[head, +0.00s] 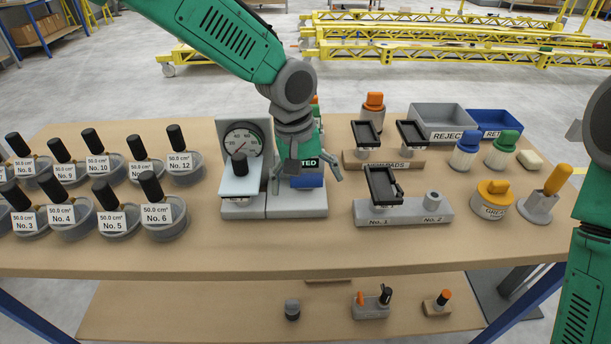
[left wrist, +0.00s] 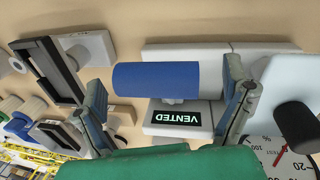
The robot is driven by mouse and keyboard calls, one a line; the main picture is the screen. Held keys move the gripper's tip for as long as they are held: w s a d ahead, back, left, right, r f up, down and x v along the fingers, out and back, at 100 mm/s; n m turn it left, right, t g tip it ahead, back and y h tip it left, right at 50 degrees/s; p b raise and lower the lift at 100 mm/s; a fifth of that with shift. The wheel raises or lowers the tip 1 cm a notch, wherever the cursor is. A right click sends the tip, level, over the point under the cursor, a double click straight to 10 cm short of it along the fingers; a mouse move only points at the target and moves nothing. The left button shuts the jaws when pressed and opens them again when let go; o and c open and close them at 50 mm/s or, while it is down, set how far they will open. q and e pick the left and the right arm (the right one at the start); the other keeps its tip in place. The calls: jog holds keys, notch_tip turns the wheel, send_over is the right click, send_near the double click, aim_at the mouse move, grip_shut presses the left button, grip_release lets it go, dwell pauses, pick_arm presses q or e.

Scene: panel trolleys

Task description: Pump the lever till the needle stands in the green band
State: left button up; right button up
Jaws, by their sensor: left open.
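The pump unit (head: 300,205) is a grey block in the middle of the table. Its round dial gauge (head: 242,142) stands upright at its left; a reddish mark shows on the face, but I cannot make out the needle or a green band. The blue lever handle (head: 307,181) is in front of a black label, which reads VENTED (left wrist: 180,119) in the left wrist view. My left gripper (head: 306,176) is open, its fingers on either side of the blue handle (left wrist: 155,78), with gaps visible in the left wrist view. My right gripper is out of view.
Beside the lever, a black-knobbed post (head: 239,163) and pale plate stand before the gauge. A pad holder (head: 405,212), orange-topped items and a REJECT bin (head: 442,118) stand right. The table front (head: 270,248) is clear.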

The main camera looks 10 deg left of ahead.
pick_arm(q)
jog(key=c, duration=1.2)
jog(key=f+t+b, duration=0.1)
jog(key=b, duration=0.1)
jog(key=s+f+t+b, duration=0.1)
jog(key=b, duration=0.2)
jog(key=shift+d+f, duration=0.1)
jog(key=shift+f, duration=0.15)
jog(key=shift+r+y+b, duration=0.15)
jog(key=shift+y+b, duration=0.15)
jog(key=shift+t, duration=0.3)
